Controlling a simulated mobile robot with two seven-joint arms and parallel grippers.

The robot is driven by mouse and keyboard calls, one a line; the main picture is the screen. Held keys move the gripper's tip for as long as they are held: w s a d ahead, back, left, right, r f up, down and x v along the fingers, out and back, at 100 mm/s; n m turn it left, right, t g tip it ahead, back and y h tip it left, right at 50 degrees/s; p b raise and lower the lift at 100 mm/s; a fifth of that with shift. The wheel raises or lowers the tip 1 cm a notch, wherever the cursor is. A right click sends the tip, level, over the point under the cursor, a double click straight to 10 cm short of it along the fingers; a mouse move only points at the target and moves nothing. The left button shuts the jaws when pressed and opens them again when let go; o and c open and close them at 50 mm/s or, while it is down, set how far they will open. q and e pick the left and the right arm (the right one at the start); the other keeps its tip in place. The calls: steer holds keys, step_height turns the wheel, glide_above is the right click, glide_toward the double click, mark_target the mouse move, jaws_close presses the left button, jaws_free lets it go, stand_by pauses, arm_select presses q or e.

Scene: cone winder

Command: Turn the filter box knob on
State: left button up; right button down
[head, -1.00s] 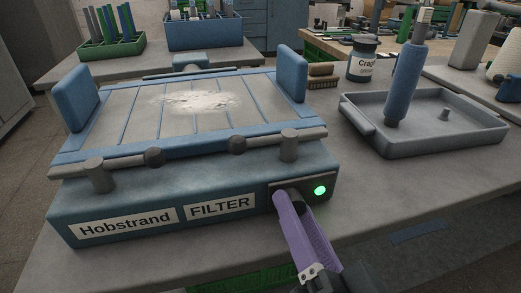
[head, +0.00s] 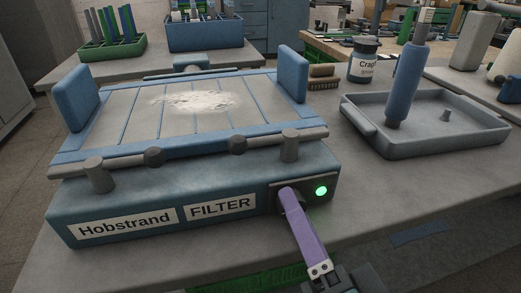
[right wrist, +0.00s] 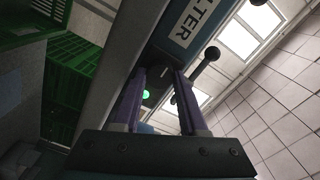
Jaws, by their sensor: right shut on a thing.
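The blue filter box (head: 120,200) stands on the grey table, with the labels "Hobstrand" and "FILTER" on its front. At the right end of its front is a dark control plate (head: 320,204) with a lit green lamp (head: 321,191). My right gripper (head: 288,194), with purple fingers, is shut on the knob left of the lamp. The fingertips hide most of the knob. In the right wrist view, both fingers of the right gripper (right wrist: 160,80) reach to the box front, and the green lamp (right wrist: 146,94) shows between them. My left gripper is not in view.
White powder (head: 195,102) lies on the slatted top of the box. A grey tray (head: 420,146) with a blue spindle (head: 404,85) stands to the right. A labelled jar (head: 362,62) and a brush (head: 324,78) stand behind. A green crate (right wrist: 80,60) is below the table.

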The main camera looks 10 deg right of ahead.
steer(key=c, duration=0.5)
jaws_free()
steer(key=shift+o, duration=0.3)
steer(key=shift+f, duration=0.1)
steer(key=shift+f, duration=0.1)
